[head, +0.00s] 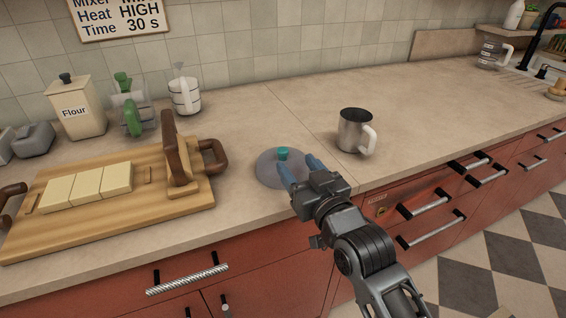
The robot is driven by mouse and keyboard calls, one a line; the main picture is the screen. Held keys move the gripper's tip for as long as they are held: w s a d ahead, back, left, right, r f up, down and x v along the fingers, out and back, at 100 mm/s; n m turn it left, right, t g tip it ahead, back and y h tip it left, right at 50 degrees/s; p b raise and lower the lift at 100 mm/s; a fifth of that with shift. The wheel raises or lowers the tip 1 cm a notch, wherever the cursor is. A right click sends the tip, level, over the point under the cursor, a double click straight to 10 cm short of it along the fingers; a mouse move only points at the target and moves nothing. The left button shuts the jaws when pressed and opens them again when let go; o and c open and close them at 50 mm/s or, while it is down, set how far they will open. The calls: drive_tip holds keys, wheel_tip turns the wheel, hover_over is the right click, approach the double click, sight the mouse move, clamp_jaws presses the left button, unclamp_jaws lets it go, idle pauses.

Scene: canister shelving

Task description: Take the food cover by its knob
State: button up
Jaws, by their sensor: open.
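The food cover (266,170) is a low grey dome on the counter, left of my gripper. Its small teal knob (283,153) stands on top. My gripper (297,166) has blue fingertips and is open, with the fingers pointing away toward the wall. The fingertips overlap the right side of the cover in the picture, close to the right of the knob. The knob is not between the fingers as seen from here. Whether the fingers touch the cover cannot be told. The right part of the cover is hidden behind the fingers.
A metal mug (353,131) with a white handle stands right of the cover. A wooden board (110,215) with pale blocks and brown handles lies to the left. A flour canister (77,107) and clear jugs stand near the wall. The counter behind the mug is clear.

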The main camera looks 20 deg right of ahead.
sight(285, 154)
drive_tip(key=shift+w+f+p, duration=0.25)
drive_tip(key=shift+w+p, duration=0.05)
drive_tip(key=shift+w, duration=1.2)
drive_tip(key=shift+w+f+p, duration=0.2)
drive_tip(key=shift+w+p, duration=0.05)
drive_tip(key=shift+w, duration=1.25)
clamp_jaws()
